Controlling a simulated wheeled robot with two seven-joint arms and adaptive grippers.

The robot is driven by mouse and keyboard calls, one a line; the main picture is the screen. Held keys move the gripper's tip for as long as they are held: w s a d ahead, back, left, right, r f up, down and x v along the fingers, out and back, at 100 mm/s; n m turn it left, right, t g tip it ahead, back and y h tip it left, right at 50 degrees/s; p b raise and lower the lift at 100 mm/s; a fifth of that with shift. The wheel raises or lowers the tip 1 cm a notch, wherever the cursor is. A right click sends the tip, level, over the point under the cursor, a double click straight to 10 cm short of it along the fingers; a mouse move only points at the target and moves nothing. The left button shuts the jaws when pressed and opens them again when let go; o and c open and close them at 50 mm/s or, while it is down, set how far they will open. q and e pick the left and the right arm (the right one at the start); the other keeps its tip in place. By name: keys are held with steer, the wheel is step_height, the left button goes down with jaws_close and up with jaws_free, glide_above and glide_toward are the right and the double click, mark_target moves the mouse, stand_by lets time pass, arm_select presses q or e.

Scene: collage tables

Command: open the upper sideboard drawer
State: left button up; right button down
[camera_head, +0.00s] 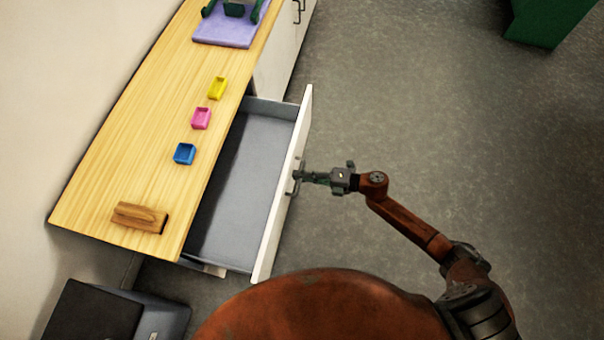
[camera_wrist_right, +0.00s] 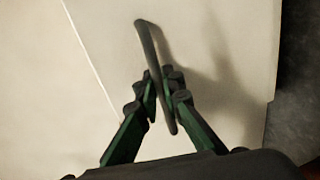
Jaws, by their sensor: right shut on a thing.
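The upper sideboard drawer (camera_head: 245,180) is pulled far out of the sideboard (camera_head: 125,165), and its grey inside is empty. Its white front (camera_head: 268,245) faces right in the head view and fills much of the right wrist view (camera_wrist_right: 225,55). My right gripper (camera_head: 302,176) is shut on the dark bar handle (camera_head: 296,184) of the drawer front. In the right wrist view the handle (camera_wrist_right: 150,45) runs between the fingers (camera_wrist_right: 160,95). My left gripper is not in view.
Yellow (camera_head: 217,88), pink (camera_head: 201,118) and blue (camera_head: 184,153) small trays and a wooden block (camera_head: 139,217) stand on the sideboard top. A purple mat (camera_head: 225,32) lies at its far end. A dark bin (camera_head: 110,315) stands at lower left.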

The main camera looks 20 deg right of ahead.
steer(key=c, duration=2.1)
jaws_free()
steer(key=v, duration=1.2)
steer(key=shift+f, duration=0.15)
